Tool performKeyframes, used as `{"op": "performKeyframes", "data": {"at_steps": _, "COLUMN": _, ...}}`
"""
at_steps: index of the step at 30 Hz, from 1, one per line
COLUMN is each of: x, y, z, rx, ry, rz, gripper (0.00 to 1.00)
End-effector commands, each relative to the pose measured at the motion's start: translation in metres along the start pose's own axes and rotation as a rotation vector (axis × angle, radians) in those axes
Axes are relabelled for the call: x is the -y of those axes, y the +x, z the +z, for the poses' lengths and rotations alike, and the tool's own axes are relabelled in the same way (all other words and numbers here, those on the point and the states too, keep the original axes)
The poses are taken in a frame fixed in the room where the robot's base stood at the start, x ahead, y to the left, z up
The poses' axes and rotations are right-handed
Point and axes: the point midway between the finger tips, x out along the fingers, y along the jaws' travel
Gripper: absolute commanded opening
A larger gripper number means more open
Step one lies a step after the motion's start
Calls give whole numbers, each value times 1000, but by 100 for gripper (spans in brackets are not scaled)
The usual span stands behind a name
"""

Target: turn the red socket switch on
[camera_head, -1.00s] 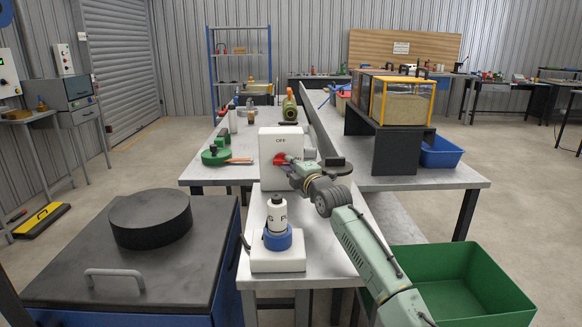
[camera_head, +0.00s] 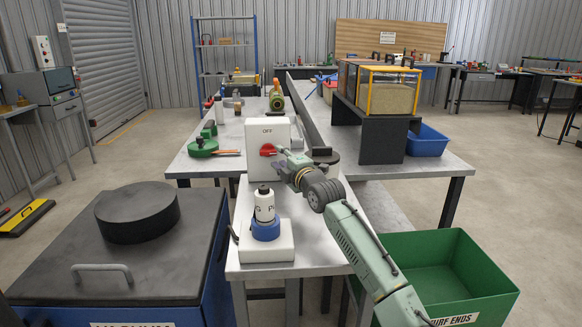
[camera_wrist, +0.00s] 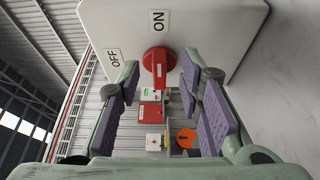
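The red socket switch (camera_head: 267,150) is a red rotary knob on the front of a white box (camera_head: 250,134) standing on the narrow bench. In the wrist view the knob (camera_wrist: 158,66) lies between the OFF label, at left, and the ON label, above it. Its raised grip runs roughly in line with the ON label; I cannot tell which end is the pointer. My gripper (camera_wrist: 160,78) is open, with a purple-padded finger on each side of the knob, and no contact shows. In the head view my gripper (camera_head: 284,160) reaches the box from the right, hiding the ON label.
A white bottle in a blue ring (camera_head: 265,228) stands on a white base in front of the box. A dark round object (camera_head: 326,154) is right of the box. A green bin (camera_head: 440,270) stands at right, and a dark-topped cabinet (camera_head: 165,255) at left.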

Motion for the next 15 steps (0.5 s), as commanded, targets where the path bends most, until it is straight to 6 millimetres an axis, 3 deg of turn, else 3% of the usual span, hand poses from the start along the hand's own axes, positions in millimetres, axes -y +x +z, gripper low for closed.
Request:
{"op": "performKeyframes", "data": {"at_steps": 9, "x": 0, "y": -69, "z": 2, "rx": 2, "ry": 3, "rz": 2, "gripper": 33}}
{"op": "performKeyframes", "data": {"at_steps": 15, "x": 0, "y": -91, "z": 0, "rx": 0, "ry": 2, "rz": 1, "gripper": 33}}
